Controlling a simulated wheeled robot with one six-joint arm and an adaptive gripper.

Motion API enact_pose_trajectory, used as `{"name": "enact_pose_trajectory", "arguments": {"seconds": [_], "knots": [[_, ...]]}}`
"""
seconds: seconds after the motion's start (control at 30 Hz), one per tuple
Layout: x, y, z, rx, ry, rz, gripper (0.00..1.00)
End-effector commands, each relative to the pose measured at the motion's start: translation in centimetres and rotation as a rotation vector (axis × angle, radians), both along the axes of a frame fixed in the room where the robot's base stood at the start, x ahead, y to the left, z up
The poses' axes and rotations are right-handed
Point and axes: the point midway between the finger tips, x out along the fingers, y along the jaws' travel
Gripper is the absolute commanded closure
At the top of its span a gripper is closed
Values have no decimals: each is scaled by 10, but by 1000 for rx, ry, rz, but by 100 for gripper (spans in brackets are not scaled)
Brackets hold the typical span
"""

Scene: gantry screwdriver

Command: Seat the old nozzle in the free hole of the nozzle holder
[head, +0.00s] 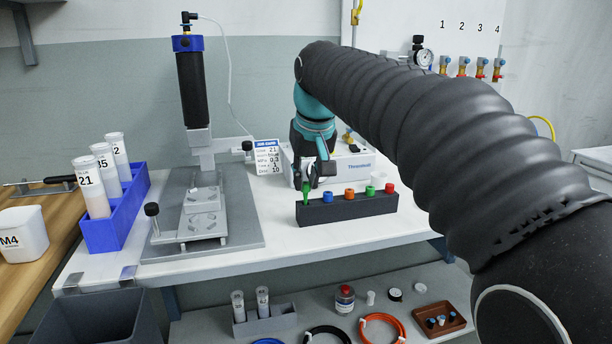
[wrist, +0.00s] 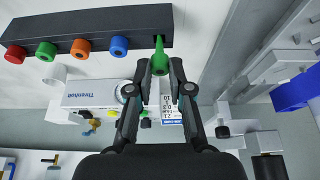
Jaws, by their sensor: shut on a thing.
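The old nozzle is green and tapered, and it shows in the head view (head: 306,192) and in the wrist view (wrist: 159,58). My gripper (head: 313,178) is shut on its upper part, and the nozzle points down, close to upright. The dark nozzle holder (head: 347,208) lies under it; the nozzle's tip is at the holder's left end in the head view. The holder also shows in the wrist view (wrist: 60,34).
Blue (head: 349,194), orange, green and red (head: 390,188) nozzles stand along the holder. A white dispenser box (head: 345,168) and a label card (head: 267,156) are behind it. The gantry stand (head: 203,190) is to the left. Bare white table lies in front of the holder.

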Motion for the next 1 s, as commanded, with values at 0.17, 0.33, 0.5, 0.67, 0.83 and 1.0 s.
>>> {"name": "enact_pose_trajectory", "arguments": {"seconds": [0.17,0.33,0.5,0.67,0.83,1.0], "knots": [[0,0,-5,0,-1,0,92],[0,0,-10,0,-1,0,92],[0,0,-14,0,-1,0,92],[0,0,-18,0,0,0,92],[0,0,-23,0,0,0,92],[0,0,-27,0,0,0,92]]}}
